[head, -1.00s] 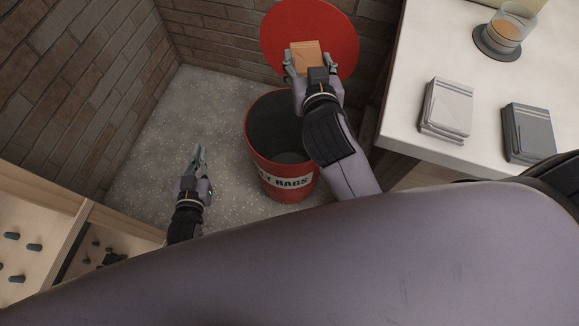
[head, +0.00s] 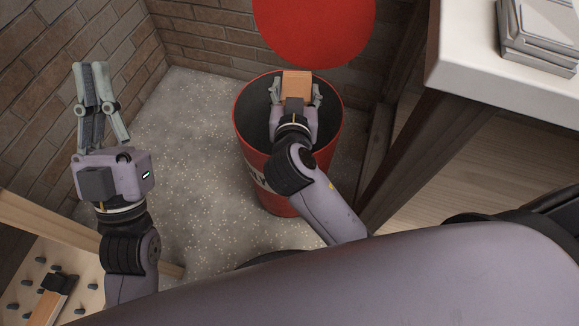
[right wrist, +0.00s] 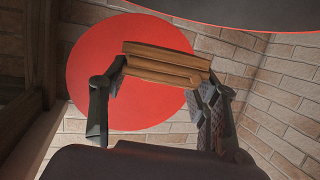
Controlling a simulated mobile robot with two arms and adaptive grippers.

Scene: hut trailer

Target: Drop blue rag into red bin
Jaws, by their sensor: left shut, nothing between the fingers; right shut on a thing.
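The red bin (head: 245,140) stands open on the floor, its round red lid (head: 315,28) raised behind it. No blue rag shows in these frames; the held one looks orange-brown. My left gripper (head: 92,68) is shut and empty, raised left of the bin.
A wooden pegboard (head: 30,275) is at the lower left. Brick walls (head: 60,70) close off the corner. Speckled floor (head: 190,150) is clear left of the bin.

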